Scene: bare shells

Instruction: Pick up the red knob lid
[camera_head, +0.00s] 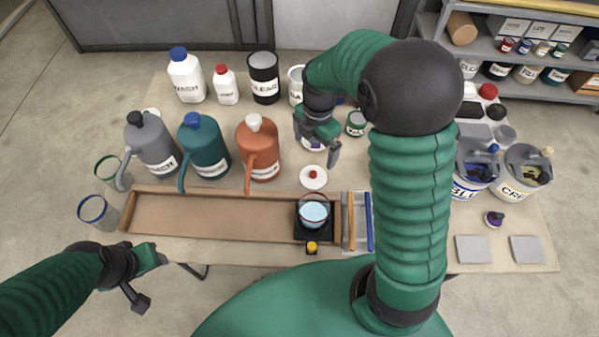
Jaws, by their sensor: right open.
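The red knob lid (313,177) is a white disc with a small red knob on top. It lies on the table just behind the tray, in the middle of the view. My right gripper (316,146) is open and empty, pointing down above the table, a little behind the lid and apart from it. The gripper partly covers a pale container behind it. My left gripper (151,280) is open and empty at the lower left, off the table's front edge and far from the lid.
A wooden tray (210,232) lies in front of the lid, with a glass bowl of pale blue liquid (314,213) on a black stand at its right end. Grey, teal and orange jugs (262,150) stand to the left. Buckets (525,172) stand at the right.

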